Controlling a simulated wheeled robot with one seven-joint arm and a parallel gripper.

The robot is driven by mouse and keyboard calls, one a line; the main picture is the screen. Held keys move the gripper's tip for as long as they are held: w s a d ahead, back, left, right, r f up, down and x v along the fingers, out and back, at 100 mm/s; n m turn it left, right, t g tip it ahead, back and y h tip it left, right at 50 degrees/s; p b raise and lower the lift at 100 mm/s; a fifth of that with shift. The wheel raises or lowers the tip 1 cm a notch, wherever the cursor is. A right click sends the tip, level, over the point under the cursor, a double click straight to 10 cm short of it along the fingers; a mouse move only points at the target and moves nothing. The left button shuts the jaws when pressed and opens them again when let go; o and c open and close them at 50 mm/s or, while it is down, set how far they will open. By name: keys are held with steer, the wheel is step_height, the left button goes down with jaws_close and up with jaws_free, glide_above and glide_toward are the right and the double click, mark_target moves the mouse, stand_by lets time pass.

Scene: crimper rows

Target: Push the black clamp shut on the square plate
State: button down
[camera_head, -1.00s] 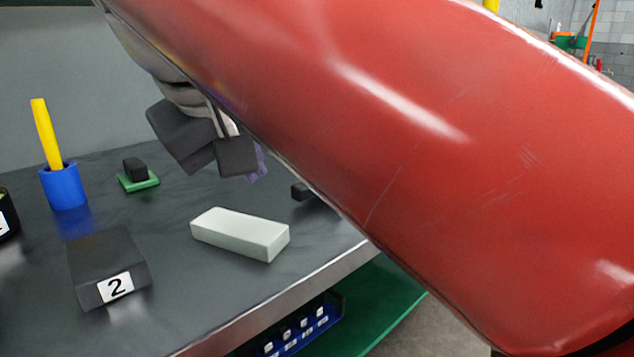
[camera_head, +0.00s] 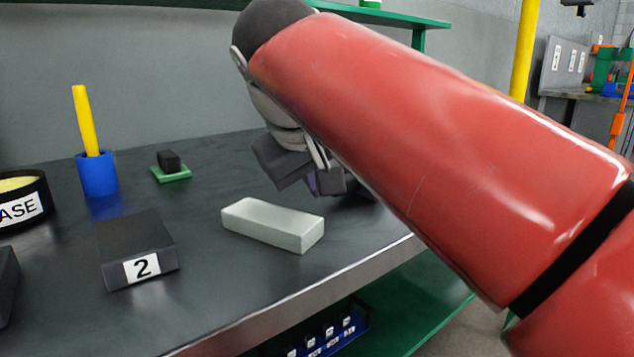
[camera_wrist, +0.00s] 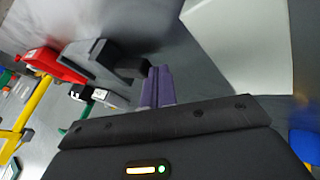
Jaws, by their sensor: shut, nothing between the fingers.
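My gripper (camera_head: 320,183) is above the table, behind and right of the white block, its purple fingertips together and empty. In the wrist view the fingertips (camera_wrist: 158,87) are close beside a dark block (camera_wrist: 130,66) on a grey body (camera_wrist: 96,60). This may be the black clamp, but I cannot be sure, nor tell whether they touch. In the head view my wrist and arm hide most of that spot. A small green square plate (camera_head: 172,175) with a black block (camera_head: 168,160) on it stands farther back left. I cannot tell whether the clamp is open.
A white block (camera_head: 272,225) lies in front of my gripper. A black block marked 2 (camera_head: 137,250), a blue cup (camera_head: 97,174) with a yellow stick and a black labelled tub (camera_head: 22,200) stand left. The table's front edge (camera_head: 330,292) runs below.

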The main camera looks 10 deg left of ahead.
mark_target(348, 185)
steer(key=shift+w+d, duration=0.2)
steer(key=shift+w+d+r+p, duration=0.2)
steer(key=shift+w+d+p, duration=0.3)
steer(key=shift+w+d+f, duration=0.1)
steer(key=shift+w, duration=0.1)
